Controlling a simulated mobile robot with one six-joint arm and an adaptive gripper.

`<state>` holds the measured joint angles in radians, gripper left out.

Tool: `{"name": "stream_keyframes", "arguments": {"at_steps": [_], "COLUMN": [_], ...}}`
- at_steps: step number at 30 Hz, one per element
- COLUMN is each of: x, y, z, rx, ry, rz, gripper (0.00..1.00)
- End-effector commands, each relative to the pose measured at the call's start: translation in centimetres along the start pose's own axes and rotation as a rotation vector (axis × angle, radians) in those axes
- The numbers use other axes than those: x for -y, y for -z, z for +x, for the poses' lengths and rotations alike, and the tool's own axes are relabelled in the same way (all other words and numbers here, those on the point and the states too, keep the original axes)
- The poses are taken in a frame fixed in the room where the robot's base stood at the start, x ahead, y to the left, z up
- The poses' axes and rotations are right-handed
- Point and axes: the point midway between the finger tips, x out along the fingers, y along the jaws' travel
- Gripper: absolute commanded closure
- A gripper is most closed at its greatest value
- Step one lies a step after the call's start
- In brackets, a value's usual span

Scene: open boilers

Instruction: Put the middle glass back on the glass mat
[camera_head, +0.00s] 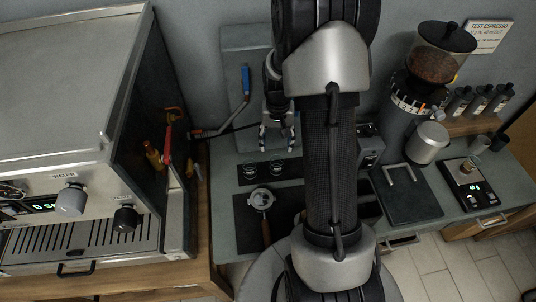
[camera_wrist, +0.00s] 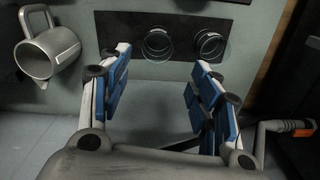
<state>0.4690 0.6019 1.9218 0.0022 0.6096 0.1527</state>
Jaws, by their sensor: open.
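The dark glass mat (camera_head: 293,171) lies on the grey-green counter; it also shows at the top of the wrist view (camera_wrist: 117,24). A clear glass (camera_wrist: 157,43) stands near the mat's middle, and it shows in the head view too (camera_head: 275,166). A second clear glass (camera_head: 250,170) stands beside it, apart from it, and in the wrist view (camera_wrist: 209,45) it is to the right. My gripper (camera_wrist: 160,60) is open and empty. Its blue-padded fingertips are on either side of the middle glass's line, just short of it in the picture. In the head view my gripper (camera_head: 277,138) is behind the mat.
A metal pitcher (camera_wrist: 47,48) is left of the mat in the wrist view. A portafilter (camera_head: 262,200) lies on a dark mat in front. The espresso machine (camera_head: 75,130) stands at left. A grinder (camera_head: 430,75) and scale (camera_head: 472,184) are at right. My arm hides the counter's centre.

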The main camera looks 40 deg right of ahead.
Motion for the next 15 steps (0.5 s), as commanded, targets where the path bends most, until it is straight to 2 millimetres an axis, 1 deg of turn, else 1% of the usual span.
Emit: {"name": "stream_keyframes", "arguments": {"at_steps": [1,2,5,6,8,9,11,12,14,15], "x": [0.7,1.1,3.0,3.7,4.7,5.3,5.9,6.3,6.7,6.8], "y": [-0.2,-0.5,-2.4,-3.5,-5.3,-6.7,-8.8,-10.3,-12.6,-14.2], "z": [-1.6,-2.6,-7.3,-9.3,-12.1,-13.8,-16.1,-17.4,-19.3,-20.4], "rx": [-0.018,-0.028,-0.072,-0.091,-0.120,-0.137,-0.164,-0.184,-0.212,-0.230], "ry": [0.003,0.005,0.014,0.018,0.025,0.030,0.037,0.043,0.052,0.059], "rz": [-0.020,-0.034,-0.098,-0.129,-0.176,-0.206,-0.251,-0.283,-0.328,-0.357], "gripper": [0.43,0.43,0.43,0.43,0.43,0.43,0.43,0.43,0.43,0.43]}}
